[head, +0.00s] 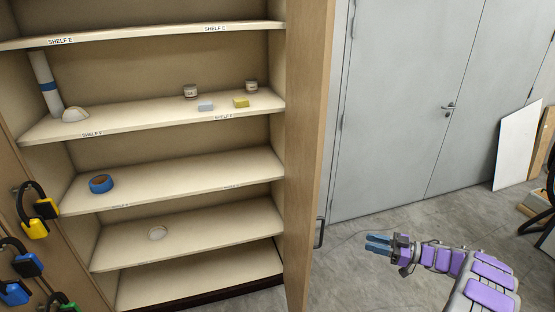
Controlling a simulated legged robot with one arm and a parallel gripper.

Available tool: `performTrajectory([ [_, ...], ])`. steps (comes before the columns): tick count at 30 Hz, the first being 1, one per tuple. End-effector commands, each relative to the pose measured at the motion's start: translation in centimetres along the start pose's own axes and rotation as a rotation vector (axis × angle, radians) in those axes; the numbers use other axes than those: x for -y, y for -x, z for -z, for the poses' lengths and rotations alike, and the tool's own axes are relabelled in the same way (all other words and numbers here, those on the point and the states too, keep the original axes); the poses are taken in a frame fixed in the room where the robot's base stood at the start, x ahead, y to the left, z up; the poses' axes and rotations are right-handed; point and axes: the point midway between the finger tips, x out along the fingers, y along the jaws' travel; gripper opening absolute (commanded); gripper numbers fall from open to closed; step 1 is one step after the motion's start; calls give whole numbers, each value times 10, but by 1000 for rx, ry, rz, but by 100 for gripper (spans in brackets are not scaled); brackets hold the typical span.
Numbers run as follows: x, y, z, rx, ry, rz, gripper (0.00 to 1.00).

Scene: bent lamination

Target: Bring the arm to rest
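My gripper (378,244) shows at the lower right in the head view, at the end of my purple and grey arm. Its blue fingers point left, toward the cabinet's open door. It is in the air over the grey floor, apart from the door and shelves. The two fingers look slightly apart with nothing visible between them. The arm is bent and runs off the bottom right of the picture.
An open cabinet (200,170) with several shelves fills the left; its wooden door (306,150) stands close left of my gripper. Ear defenders (35,210) hang at far left. Grey double doors (410,100) stand behind. Floor between is clear.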

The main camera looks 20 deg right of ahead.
Motion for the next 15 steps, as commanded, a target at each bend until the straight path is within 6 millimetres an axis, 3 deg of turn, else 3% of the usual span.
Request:
performTrajectory([
  [5, -11, -7, 7, 18, 20, -31, 32],
  [10, -58, -39, 41, 90, 107, -175, 32],
  [15, -112, -74, 90, 184, 204, -390, 32],
])
